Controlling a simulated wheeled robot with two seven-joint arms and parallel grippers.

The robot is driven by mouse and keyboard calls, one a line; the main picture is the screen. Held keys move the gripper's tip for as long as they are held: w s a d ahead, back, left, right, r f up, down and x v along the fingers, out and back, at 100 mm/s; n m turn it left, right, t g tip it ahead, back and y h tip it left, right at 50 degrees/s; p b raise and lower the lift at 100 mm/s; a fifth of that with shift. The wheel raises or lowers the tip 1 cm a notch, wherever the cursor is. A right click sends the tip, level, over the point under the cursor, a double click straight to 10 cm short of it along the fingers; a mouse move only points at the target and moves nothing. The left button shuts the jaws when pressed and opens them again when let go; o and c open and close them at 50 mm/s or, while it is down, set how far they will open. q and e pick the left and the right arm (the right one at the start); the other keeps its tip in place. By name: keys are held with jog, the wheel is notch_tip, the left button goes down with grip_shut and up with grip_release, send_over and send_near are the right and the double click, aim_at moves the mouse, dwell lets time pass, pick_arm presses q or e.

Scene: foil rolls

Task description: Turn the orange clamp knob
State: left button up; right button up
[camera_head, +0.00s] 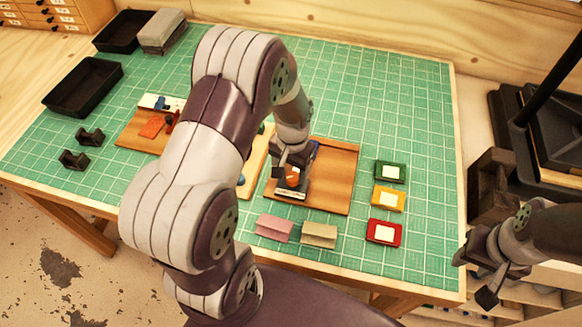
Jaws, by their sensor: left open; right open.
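The orange clamp knob (292,181) shows on the brown wooden board (335,188) at the middle of the mat. My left gripper (288,172) is directly over the knob and partly hides it. Its jaws are open, with the knob showing close to or between the fingers; I cannot tell whether they touch it. The clamp's body is mostly hidden by the gripper. My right gripper (482,277) is open and empty at the lower right, beyond the table's right edge.
Pink (274,228) and tan (319,235) blocks lie in front of the board. Green (390,172), yellow (389,197) and red (384,232) cards lie to its right. Black trays (84,86) stand back left. The mat (385,100) is clear at the back right.

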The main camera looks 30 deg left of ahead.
aim_at(297, 176)
pick_arm(q)
jog(key=shift+w+d+f, duration=0.35)
jog(key=shift+w+f, duration=0.05)
jog(key=shift+f, duration=0.25)
jog(key=shift+w+d+f, duration=0.35)
jog(key=shift+f, duration=0.25)
jog(key=shift+s+f, duration=0.1)
jog(key=shift+s, duration=0.05)
jog(key=shift+s+a, duration=0.55)
jog(key=shift+c, duration=1.2)
jog(key=shift+w+d, duration=0.15)
jog(key=shift+w, duration=0.15)
jog(key=c, duration=0.8)
pick_arm(e)
jog(key=shift+w+d+r, duration=0.1)
jog(key=shift+d+r, duration=0.05)
jog(key=shift+d, duration=0.05)
